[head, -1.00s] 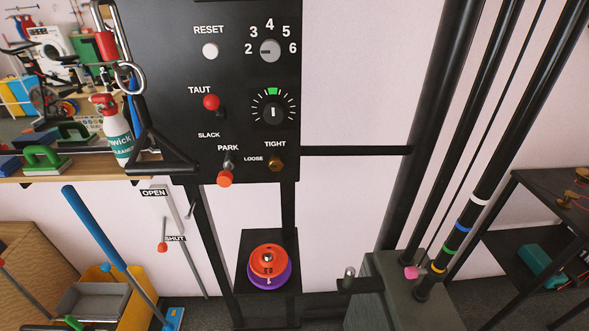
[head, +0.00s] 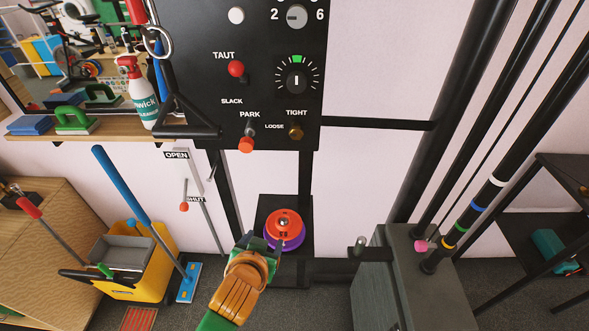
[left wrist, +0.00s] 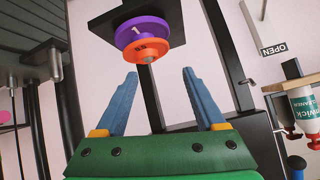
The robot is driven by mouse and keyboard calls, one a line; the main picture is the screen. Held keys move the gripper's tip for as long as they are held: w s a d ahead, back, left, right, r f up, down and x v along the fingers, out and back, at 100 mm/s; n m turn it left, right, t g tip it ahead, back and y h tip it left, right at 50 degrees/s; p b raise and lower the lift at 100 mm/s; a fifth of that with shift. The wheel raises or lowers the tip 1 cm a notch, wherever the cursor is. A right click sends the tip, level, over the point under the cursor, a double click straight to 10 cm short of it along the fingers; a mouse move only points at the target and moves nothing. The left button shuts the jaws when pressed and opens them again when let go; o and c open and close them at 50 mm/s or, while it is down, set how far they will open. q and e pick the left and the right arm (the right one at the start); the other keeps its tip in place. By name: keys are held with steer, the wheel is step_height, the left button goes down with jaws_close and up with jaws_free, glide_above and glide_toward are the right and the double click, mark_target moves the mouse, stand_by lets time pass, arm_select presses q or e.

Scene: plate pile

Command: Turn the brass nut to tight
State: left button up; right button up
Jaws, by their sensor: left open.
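The small brass nut (head: 295,132) sits low on the black panel (head: 200,95), right of the LOOSE label and below the TIGHT label. Its turn position is too small to read. My left gripper (head: 259,250) is below the panel, in front of the orange and purple stacked discs (head: 284,225), well below the nut. In the left wrist view its two blue fingers (left wrist: 159,76) are spread apart with nothing between them, and the discs (left wrist: 143,38) are beyond them. The nut does not show in the left wrist view. My right gripper is not in view.
A red-tipped PARK lever (head: 247,144) is just left of the nut, and a dial (head: 297,81) is above it. A black triangular handle (head: 185,115) sticks out at the panel's left. A yellow mop bucket (head: 140,275) stands at lower left. Black poles rise at right.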

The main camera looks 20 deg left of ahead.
arm_select(q)
steer(key=w+d+r+t+y, duration=0.1)
steer(key=w+d+r+t, duration=0.1)
steer(key=w+r+t, duration=0.6)
glide_toward(296, 136)
steer(key=w, duration=0.2)
steer(key=shift+n+y, duration=0.3)
steer(key=p+x, duration=0.1)
steer(key=x, duration=0.5)
steer(key=shift+w+a+p, duration=0.15)
steer(key=shift+w+p, duration=0.15)
steer(key=shift+w, duration=0.05)
steer(key=shift+s, duration=0.1)
jaws_close()
